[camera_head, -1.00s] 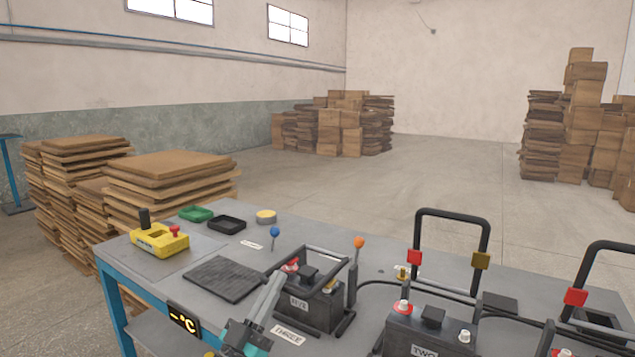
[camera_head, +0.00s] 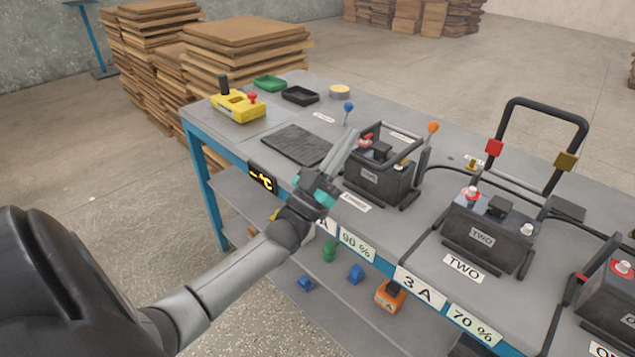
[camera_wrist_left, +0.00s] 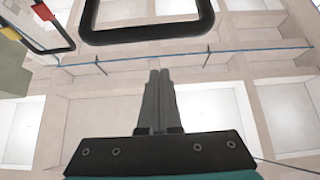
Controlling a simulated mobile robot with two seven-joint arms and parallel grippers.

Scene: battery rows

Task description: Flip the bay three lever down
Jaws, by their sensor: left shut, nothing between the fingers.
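The bay three battery (camera_head: 372,188) is a dark box at the table's front edge, behind the partly hidden THREE card (camera_head: 356,204). A black frame (camera_head: 398,128) stands around and over it. A lever with an orange knob (camera_head: 433,127) rises upright at its right. A lever with a blue knob (camera_head: 348,107) stands behind left. My left gripper (camera_head: 351,140) is shut and empty, fingers pointing up just left of the battery; contact cannot be told. In the left wrist view, its shut fingers (camera_wrist_left: 158,78) point toward a black bar (camera_wrist_left: 150,32). My right gripper is out of view.
The bay two battery (camera_head: 485,238) stands to the right, with a tall raised frame (camera_head: 548,108) bearing red and gold clamps behind it. A yellow device (camera_head: 238,108), a green tray (camera_head: 269,83) and a black tray (camera_head: 300,95) sit at the back left.

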